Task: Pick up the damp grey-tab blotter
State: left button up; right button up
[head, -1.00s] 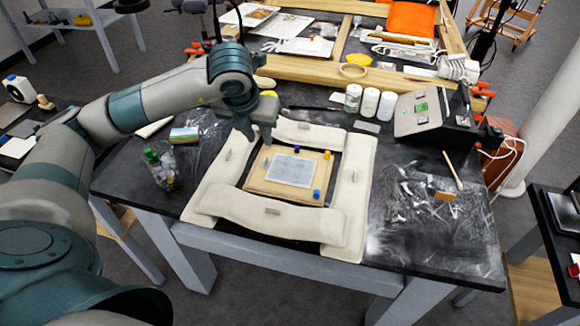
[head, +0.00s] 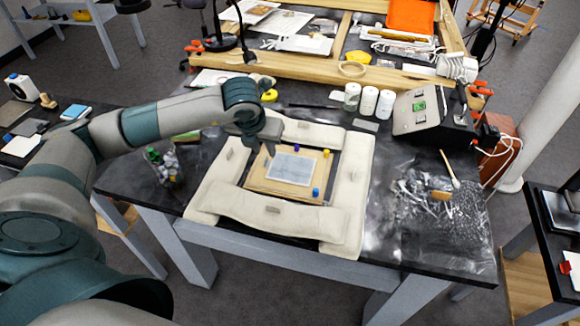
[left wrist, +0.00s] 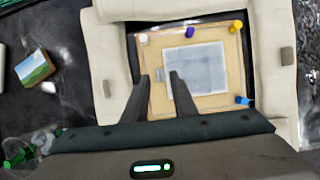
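The blotter (head: 291,169) is a pale grey-blue sheet lying flat on a tan board (head: 255,183) inside a frame of cream padded strips. In the left wrist view the blotter (left wrist: 200,68) has a small grey tab (left wrist: 160,76) at its left edge. My left gripper (head: 262,150) hangs over the board's left side. In the left wrist view its two fingers (left wrist: 160,77) are apart, one on each side of the tab as seen from above. I see nothing held, and cannot tell their height above the tab. My right gripper is not in view.
Padded strips (head: 270,214) surround the board. Yellow (head: 326,153) and blue (head: 316,192) pegs stand on it. White jars (head: 369,100) and a grey console (head: 424,110) stand behind right. A jar of scraps (head: 165,168) is at left; plastic litter (head: 420,220) lies right.

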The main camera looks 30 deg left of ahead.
aim_at(266, 158)
pick_arm(q)
jog(key=shift+a+f+p, duration=0.15)
jog(key=shift+f+p, duration=0.15)
jog(key=shift+p, duration=0.05)
jog(key=x, duration=0.1)
jog(key=p+x, duration=0.1)
jog(key=x, duration=0.1)
jog(key=shift+s, duration=0.25)
jog(key=shift+w+f, duration=0.2)
jog(key=shift+f, duration=0.3)
grip_shut()
